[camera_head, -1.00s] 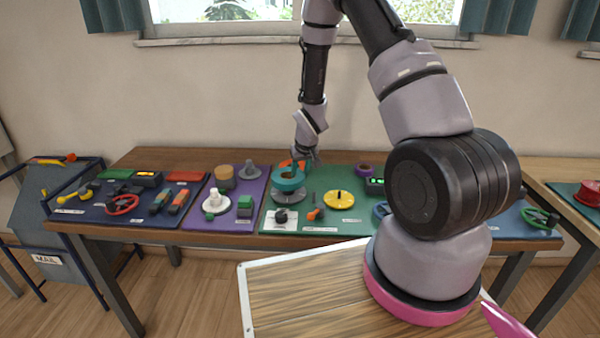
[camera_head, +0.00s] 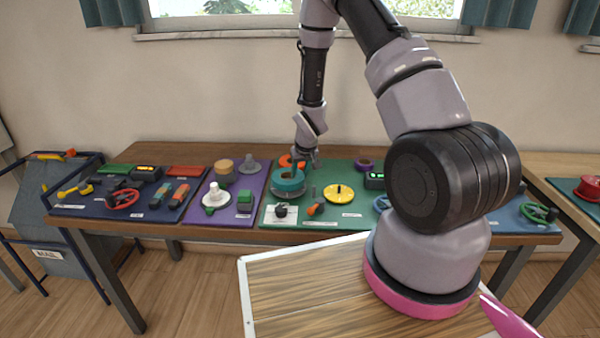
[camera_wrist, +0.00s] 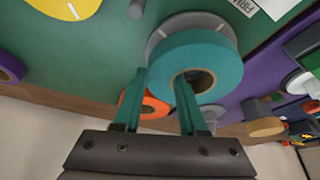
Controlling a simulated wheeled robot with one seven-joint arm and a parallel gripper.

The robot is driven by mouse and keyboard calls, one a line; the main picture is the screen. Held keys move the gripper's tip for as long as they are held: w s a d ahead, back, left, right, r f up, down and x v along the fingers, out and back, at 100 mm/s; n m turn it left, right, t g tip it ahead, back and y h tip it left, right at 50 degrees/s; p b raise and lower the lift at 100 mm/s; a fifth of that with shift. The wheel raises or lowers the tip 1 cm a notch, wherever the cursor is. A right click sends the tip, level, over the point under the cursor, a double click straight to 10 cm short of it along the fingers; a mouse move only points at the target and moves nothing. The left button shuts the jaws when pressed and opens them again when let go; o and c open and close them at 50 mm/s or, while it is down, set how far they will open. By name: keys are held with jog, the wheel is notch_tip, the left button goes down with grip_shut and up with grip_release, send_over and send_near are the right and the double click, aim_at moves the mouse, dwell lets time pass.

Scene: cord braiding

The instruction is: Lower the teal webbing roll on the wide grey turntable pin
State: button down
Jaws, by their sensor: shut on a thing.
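The teal webbing roll (camera_head: 289,180) is held flat by my gripper (camera_head: 304,160), just above the wide grey turntable (camera_head: 288,196). In the wrist view the roll (camera_wrist: 228,63) shows its brown core, and the turntable's grey rim (camera_wrist: 160,35) shows past its edge. My gripper (camera_wrist: 161,78) is shut on the roll's ring, one finger at the hole and the other outside. The roll nearly covers the turntable. The pin is hidden, and I cannot tell whether the roll touches the disc.
An orange roll (camera_head: 287,161) lies close behind the teal one. A yellow disc (camera_head: 339,193) and a thin grey post (camera_head: 313,191) stand to the right. A black knob (camera_head: 281,211) on a white plate is in front. A purple board (camera_head: 240,212) lies to the left.

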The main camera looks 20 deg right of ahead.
jog(key=shift+f, duration=0.2)
jog(key=shift+c, duration=1.9)
grip_release()
jog(key=shift+a, duration=0.2)
jog(key=shift+d+r, duration=0.2)
jog(key=shift+r, duration=3.8)
